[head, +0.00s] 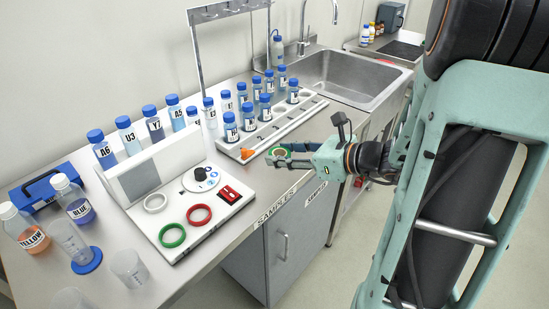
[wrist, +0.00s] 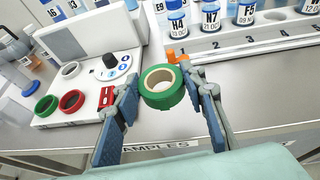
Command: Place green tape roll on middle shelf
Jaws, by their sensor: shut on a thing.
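The green tape roll (wrist: 165,101) has a tan inner core and is between the two fingers of my gripper (wrist: 163,88) in the wrist view. The fingers are shut on its left and right sides. In the head view my gripper (head: 286,158) reaches in from the right over the bench's front edge, by the SAMPLES label, and the roll (head: 279,152) shows small between its fingers. The roll appears held above the bench top; the exact gap is hard to judge. I cannot make out a middle shelf in either view.
A white panel (head: 176,239) with green, red and white rings, a dial and a red switch stands left of my gripper. A numbered vial rack (head: 300,119) and orange piece (head: 247,154) lie behind it. A sink (head: 345,80) is farther back. A grey cabinet (head: 297,230) is below.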

